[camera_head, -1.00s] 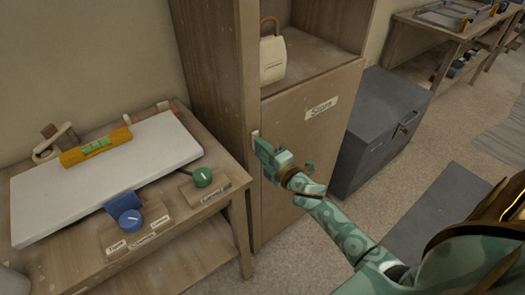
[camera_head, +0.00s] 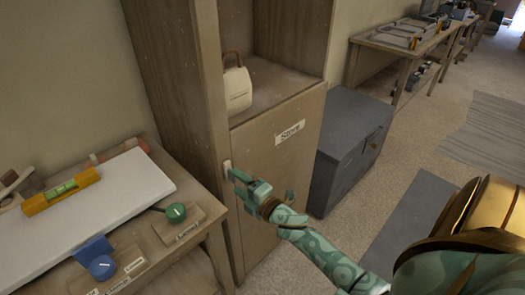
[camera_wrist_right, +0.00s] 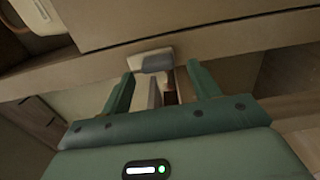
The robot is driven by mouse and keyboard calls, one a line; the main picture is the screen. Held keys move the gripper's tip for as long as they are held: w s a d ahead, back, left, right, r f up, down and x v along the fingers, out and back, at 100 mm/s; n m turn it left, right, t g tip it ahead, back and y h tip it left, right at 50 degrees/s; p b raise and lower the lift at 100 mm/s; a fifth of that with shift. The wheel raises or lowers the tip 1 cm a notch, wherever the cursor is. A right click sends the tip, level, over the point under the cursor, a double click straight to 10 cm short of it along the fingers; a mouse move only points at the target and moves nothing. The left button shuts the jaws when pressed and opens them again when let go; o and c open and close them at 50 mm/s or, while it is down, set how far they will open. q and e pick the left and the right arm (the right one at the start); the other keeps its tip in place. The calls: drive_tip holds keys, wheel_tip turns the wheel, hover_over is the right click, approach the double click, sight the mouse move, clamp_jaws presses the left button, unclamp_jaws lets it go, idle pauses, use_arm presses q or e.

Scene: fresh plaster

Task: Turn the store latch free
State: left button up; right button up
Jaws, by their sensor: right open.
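The store door (camera_head: 290,165), a wooden panel labelled "Store", fronts the lower part of a tall cabinet. The small pale latch (camera_head: 227,169) sits at the door's left edge, partly hidden by my gripper. In the right wrist view the latch (camera_wrist_right: 153,60) is a pale and grey block just ahead of and between the fingertips. My right gripper (camera_head: 235,178) is open at the latch; its two green fingers (camera_wrist_right: 160,75) stand apart on either side in the wrist view. I cannot tell whether they touch it. My left gripper is not in view.
A cream bag-like object (camera_head: 236,90) stands on the open shelf above the door. A grey cabinet (camera_head: 345,150) is to the right. A bench (camera_head: 210,240) at left holds a white slab (camera_head: 95,210), a level (camera_head: 62,192), and green (camera_head: 176,212) and blue knobs (camera_head: 102,267).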

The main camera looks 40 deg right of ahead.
drive_tip(key=s+d, duration=0.1)
drive_tip(key=s, duration=1.3)
drive_tip(key=shift+p, duration=0.4)
drive_tip(key=s+f+m+g+h, duration=0.1)
drive_tip(key=s+f+m+g, duration=0.5)
drive_tip(key=f, duration=0.7)
drive_tip(key=s+f+m+g+h, duration=0.1)
drive_tip(key=s+f+m+g, duration=0.2)
drive_tip(key=s+f+m, duration=0.75)
drive_tip(key=s+a+f+g, duration=0.4)
drive_tip(key=s+f, duration=0.4)
drive_tip(key=s, duration=0.3)
drive_tip(key=s+a+f+n+g, duration=0.1)
drive_tip(key=s+a+f+g, duration=0.3)
drive_tip(key=s+f, duration=0.4)
drive_tip(key=s, duration=0.3)
drive_tip(key=shift+f+g+y, duration=0.15)
drive_tip(key=shift+g+y, duration=0.25)
